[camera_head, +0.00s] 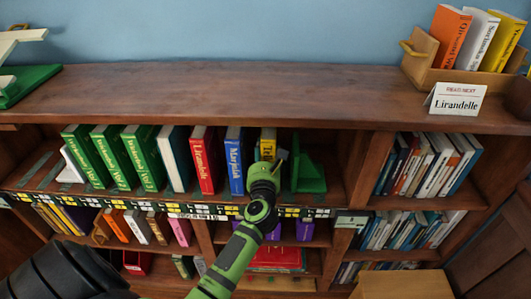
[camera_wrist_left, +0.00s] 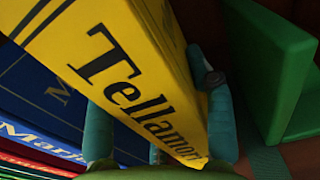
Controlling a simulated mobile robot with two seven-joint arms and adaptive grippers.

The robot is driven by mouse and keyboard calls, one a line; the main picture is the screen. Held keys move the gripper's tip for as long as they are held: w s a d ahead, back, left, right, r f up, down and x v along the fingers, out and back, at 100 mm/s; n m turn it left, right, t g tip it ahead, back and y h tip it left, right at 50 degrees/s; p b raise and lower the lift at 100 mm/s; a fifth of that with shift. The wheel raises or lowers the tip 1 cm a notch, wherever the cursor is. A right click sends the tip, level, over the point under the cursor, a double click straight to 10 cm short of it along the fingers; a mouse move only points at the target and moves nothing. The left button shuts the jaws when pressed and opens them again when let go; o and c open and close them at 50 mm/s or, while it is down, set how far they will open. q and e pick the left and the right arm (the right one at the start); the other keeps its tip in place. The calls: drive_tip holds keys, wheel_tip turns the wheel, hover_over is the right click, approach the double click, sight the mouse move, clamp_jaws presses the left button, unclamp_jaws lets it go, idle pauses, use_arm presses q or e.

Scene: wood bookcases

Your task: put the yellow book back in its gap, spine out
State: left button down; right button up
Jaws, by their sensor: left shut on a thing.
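The yellow book (camera_head: 268,142) is upright on the upper shelf, between the blue book (camera_head: 235,160) and the green bookend (camera_head: 308,172). In the left wrist view the yellow book (camera_wrist_left: 120,65) fills the middle, its lettered spine reading "Tellamor…" facing out toward me. My left gripper (camera_head: 268,170) is shut on it, with one finger on each side of the book in the left wrist view (camera_wrist_left: 160,125). The blue book (camera_wrist_left: 40,95) is close on its left, and the green bookend (camera_wrist_left: 285,70) stands apart on its right. The book's lower part is hidden by my gripper in the head view. My right gripper is not in view.
A red book (camera_head: 203,160) and several green books (camera_head: 110,158) stand further left on the shelf. A wooden box (camera_head: 420,60) holding books and a card (camera_head: 457,98) stand on the top right. The bookcase top (camera_head: 240,90) is mostly clear.

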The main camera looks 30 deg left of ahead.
use_arm(q)
drive_tip(key=shift+c, duration=2.3)
unclamp_jaws()
drive_tip(key=shift+f, duration=0.1)
